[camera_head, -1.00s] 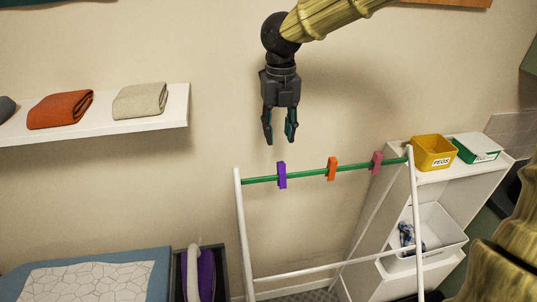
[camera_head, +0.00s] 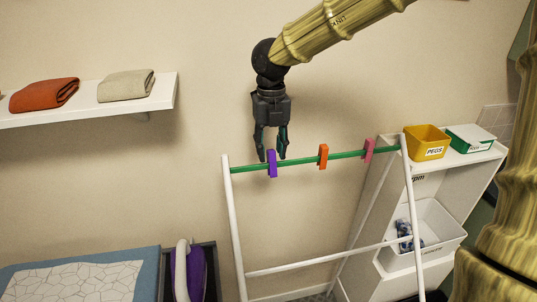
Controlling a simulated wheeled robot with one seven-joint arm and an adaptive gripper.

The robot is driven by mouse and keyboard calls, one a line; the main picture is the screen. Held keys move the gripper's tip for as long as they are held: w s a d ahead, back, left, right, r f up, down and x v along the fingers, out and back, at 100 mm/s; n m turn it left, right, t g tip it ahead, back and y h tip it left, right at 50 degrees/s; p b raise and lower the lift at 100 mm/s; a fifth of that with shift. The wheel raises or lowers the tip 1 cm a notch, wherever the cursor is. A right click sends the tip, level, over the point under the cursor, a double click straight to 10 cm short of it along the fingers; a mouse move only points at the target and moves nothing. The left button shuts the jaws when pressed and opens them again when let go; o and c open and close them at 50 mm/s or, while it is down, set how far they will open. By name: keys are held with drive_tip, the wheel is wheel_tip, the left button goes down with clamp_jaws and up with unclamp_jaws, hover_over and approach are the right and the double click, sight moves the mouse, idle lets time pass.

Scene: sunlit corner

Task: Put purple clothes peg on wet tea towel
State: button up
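The purple clothes peg (camera_head: 272,164) is clipped upright on the green top rail of a white drying rack. My gripper (camera_head: 271,158) points down, with its fingers apart just at the top of the purple peg. The fingertips appear on either side of it. I cannot tell whether they touch it. No cloth hangs on the rack. A blue-and-white cloth (camera_head: 404,234) lies in the white bin at right. I cannot tell whether it is the wet tea towel.
An orange peg (camera_head: 323,157) and a pink peg (camera_head: 368,151) share the green rail (camera_head: 300,161). A yellow PEGS box (camera_head: 425,141) and a green-and-white box (camera_head: 470,139) stand on the right cabinet. An ironing board (camera_head: 80,283) and iron (camera_head: 188,274) are at lower left.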

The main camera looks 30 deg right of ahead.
sight(273, 153)
drive_tip(key=s, duration=0.3)
drive_tip(key=shift+s+r, duration=0.1)
drive_tip(key=shift+r, duration=0.3)
drive_tip(key=w, duration=0.1)
drive_tip(key=w+f, duration=0.1)
drive_tip(key=w, duration=0.1)
drive_tip(key=shift+a+f, duration=0.1)
drive_tip(key=shift+f, duration=0.15)
drive_tip(key=shift+c, duration=2)
drive_tip(key=shift+s+r, duration=0.2)
drive_tip(key=shift+s, duration=0.25)
drive_tip(key=shift+s+r, duration=0.2)
drive_tip(key=shift+s, duration=0.25)
drive_tip(key=shift+c, duration=1.3)
drive_tip(key=shift+w+f, duration=0.1)
drive_tip(key=shift+w, duration=0.3)
drive_tip(key=shift+c, duration=0.6)
wheel_tip(273, 153, up, 7)
drive_tip(key=p, duration=0.6)
drive_tip(key=shift+s, duration=0.15)
